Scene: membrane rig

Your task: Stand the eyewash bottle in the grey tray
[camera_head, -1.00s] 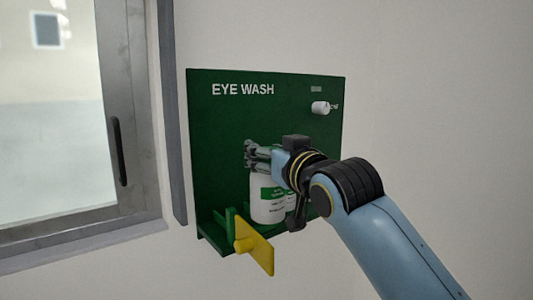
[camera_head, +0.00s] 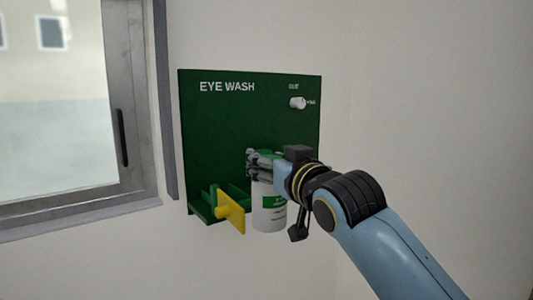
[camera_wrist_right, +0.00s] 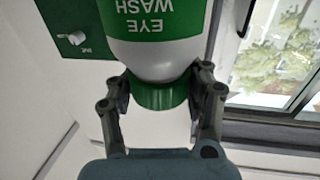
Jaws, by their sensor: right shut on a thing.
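The eyewash bottle (camera_head: 268,214) is white with a green label and a green cap, and it hangs upright in front of the green eye wash board. My right gripper (camera_head: 262,164) is shut on the bottle at its cap and neck. In the right wrist view the bottle (camera_wrist_right: 155,55) appears upside down, with the fingers (camera_wrist_right: 160,97) on both sides of the green cap. The grey tray is in neither view. My left gripper is not in view.
The green board (camera_head: 225,130) is on the wall, with a green holder (camera_head: 205,205) and a yellow flap (camera_head: 231,212) at its lower left. A white knob (camera_head: 298,103) sticks out at its upper right. A framed window (camera_head: 60,120) is to the left.

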